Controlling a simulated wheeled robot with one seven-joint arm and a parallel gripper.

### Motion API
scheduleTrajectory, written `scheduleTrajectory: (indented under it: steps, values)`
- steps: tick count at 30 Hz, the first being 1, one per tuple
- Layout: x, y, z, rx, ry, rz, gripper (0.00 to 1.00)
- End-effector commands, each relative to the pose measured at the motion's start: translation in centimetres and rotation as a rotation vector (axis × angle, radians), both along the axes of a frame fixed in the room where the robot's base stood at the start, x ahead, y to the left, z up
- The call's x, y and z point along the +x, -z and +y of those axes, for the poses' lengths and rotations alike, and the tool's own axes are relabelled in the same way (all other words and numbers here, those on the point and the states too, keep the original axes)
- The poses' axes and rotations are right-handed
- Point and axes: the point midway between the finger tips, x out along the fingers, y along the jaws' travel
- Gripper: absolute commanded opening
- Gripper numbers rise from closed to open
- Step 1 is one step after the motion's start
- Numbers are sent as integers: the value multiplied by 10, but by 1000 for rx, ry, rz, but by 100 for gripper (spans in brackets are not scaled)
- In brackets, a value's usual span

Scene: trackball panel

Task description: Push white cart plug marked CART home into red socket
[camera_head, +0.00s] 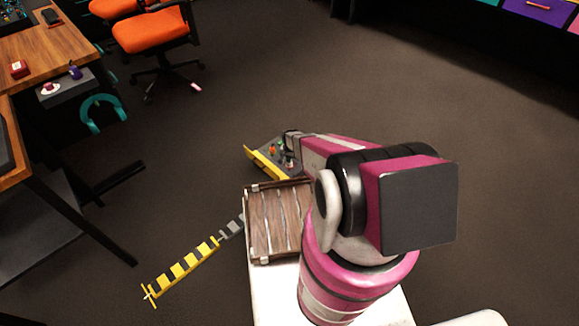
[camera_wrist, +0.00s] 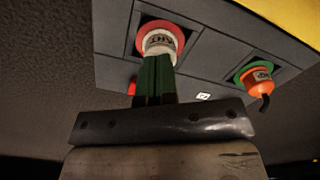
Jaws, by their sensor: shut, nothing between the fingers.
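The white plug (camera_wrist: 160,43) with dark lettering, partly readable as "ART", sits in the red socket (camera_wrist: 148,28) on the grey panel (camera_wrist: 207,55) in the wrist view. The red rim shows around it; I cannot tell how deep the plug is. My gripper (camera_wrist: 157,62) is shut, its green fingers together with nothing between them. Their tips are right at the plug's near face and overlap its lower edge; I cannot tell whether they touch. In the head view the panel (camera_head: 268,157) is small and partly hidden by my arm.
An orange plug (camera_wrist: 262,83) with a dark cord end sits in a green socket (camera_wrist: 242,70) to the right. A small red part (camera_wrist: 132,87) shows left of my fingers. A slatted wooden crate (camera_head: 272,222) and a yellow-black striped bar (camera_head: 183,267) lie near the panel.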

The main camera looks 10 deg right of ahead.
Motion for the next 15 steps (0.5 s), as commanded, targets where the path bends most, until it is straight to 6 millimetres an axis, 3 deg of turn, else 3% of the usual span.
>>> scheduleTrajectory:
  steps: [15]
  values:
    - [-1, -30, 0, 0, 0, 0, 0]
